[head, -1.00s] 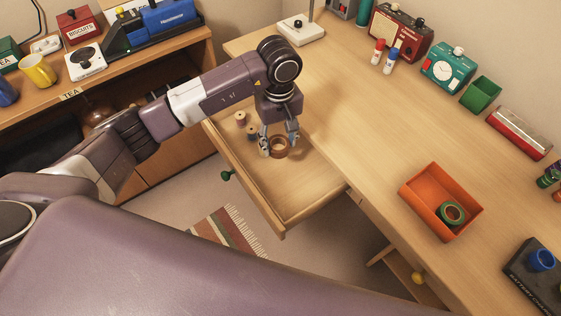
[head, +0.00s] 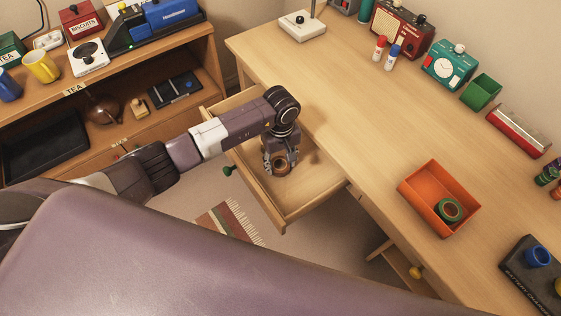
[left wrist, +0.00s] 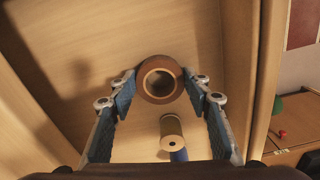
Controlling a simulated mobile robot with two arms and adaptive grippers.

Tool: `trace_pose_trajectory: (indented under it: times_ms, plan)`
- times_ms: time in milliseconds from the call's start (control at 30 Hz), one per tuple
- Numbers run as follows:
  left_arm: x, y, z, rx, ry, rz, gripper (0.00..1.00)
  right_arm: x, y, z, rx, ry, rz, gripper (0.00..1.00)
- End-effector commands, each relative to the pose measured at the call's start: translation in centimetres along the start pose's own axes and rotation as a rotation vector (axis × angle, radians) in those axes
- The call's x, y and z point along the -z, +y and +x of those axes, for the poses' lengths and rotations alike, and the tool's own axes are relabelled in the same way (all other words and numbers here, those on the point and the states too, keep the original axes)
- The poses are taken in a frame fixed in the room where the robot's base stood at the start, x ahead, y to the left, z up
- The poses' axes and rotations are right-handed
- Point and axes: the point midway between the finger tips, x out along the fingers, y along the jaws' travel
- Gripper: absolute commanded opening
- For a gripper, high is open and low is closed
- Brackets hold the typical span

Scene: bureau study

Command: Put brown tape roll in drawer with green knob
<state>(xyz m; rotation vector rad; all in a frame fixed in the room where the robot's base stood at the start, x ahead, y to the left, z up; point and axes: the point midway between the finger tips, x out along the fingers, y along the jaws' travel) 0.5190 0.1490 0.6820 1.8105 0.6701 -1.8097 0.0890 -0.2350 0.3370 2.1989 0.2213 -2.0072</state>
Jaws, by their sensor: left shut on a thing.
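The brown tape roll (head: 282,169) is between the fingertips of my left gripper (head: 280,163), inside the open drawer's outline. In the left wrist view the roll (left wrist: 159,80) sits between the blue-lined fingers of the same gripper (left wrist: 160,86), which is shut on it. I cannot tell whether the roll touches the drawer floor. The drawer (head: 305,205) is pulled out from the desk, and its green knob (head: 228,170) is on the front panel. My right gripper is not in view.
A wooden spool (left wrist: 171,128) and a blue one (left wrist: 179,155) are in the drawer by the fingers. An orange tray (head: 413,189) with a green tape roll (head: 450,210) is on the desk. A yellow knob (head: 417,272) marks another drawer. The desk middle is clear.

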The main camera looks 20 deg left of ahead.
Motion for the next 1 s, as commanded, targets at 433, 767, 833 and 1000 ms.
trace_pose_trajectory:
  times_ms: [433, 767, 833, 1000]
  plan:
    - [0.0, 0.0, 0.3, 0.000, 0.000, -0.001, 0.62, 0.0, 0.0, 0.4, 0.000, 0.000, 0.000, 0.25]
    - [0.0, 0.0, -0.2, 0.000, -0.001, -0.001, 0.62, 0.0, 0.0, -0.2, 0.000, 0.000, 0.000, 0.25]
    - [0.2, 0.1, -0.9, -0.002, 0.002, 0.000, 0.62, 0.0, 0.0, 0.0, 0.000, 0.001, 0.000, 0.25]
    - [0.3, 0.1, -4.4, -0.004, 0.005, 0.000, 0.62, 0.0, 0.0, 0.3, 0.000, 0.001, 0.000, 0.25]
